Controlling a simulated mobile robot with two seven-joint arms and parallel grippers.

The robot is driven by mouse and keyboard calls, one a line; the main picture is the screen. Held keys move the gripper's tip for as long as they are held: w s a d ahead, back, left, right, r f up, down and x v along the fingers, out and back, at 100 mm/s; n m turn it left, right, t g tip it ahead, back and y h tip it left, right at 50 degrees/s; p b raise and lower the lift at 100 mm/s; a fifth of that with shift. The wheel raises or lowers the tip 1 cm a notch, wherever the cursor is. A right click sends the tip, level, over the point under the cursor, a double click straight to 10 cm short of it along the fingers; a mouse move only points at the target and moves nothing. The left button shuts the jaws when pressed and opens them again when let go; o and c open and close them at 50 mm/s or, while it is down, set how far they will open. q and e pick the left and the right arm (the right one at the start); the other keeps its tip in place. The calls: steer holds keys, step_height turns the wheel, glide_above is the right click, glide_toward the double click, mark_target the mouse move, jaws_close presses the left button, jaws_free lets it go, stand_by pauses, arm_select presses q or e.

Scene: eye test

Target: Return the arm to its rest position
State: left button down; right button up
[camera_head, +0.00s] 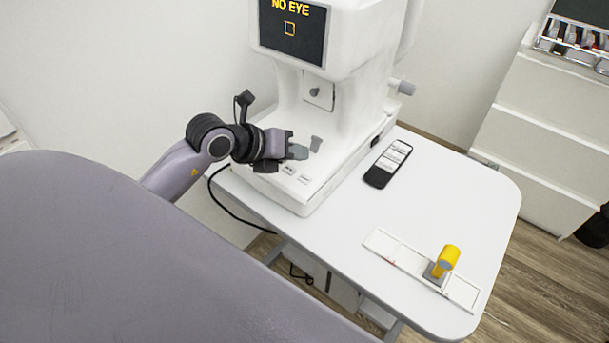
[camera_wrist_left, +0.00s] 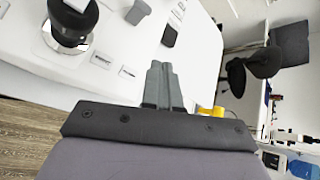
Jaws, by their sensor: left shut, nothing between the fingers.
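My left arm (camera_head: 178,168) reaches in from the left in the head view. Its left gripper (camera_head: 301,152) is shut and empty, over the front of the white eye test machine's base (camera_head: 312,190). In the head view I cannot tell whether the fingertips touch the machine. In the left wrist view the two grey fingers of the left gripper (camera_wrist_left: 158,68) are together, with nothing between them. My right gripper is in neither view.
The machine's screen (camera_head: 292,30) reads "NO EYE". A grey knob (camera_head: 316,143) stands by the gripper. A black remote (camera_head: 388,164) and a yellow-handled item (camera_head: 446,262) on a white strip (camera_head: 400,253) lie on the white table (camera_head: 440,200). A drawer cabinet (camera_head: 545,110) stands right.

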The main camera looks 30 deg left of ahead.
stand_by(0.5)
arm_select(q)
steer(key=s+d+n+t+h, duration=0.5)
steer(key=d+n+h, duration=0.2)
steer(key=d+n, duration=0.3)
steer(key=s+f+n+g+y, duration=0.2)
steer(key=s+f+n+y, duration=0.2)
steer(key=f+n, duration=0.5)
steer(key=s+f+n+g+y, duration=0.2)
steer(key=s+f+n+y, duration=0.2)
steer(key=s+f+n, duration=0.4)
step_height(320, 180, down, 3)
steer(key=shift+s+r+n+y, duration=0.15)
steer(key=shift+n+y, duration=0.15)
steer(key=shift+n, duration=0.9)
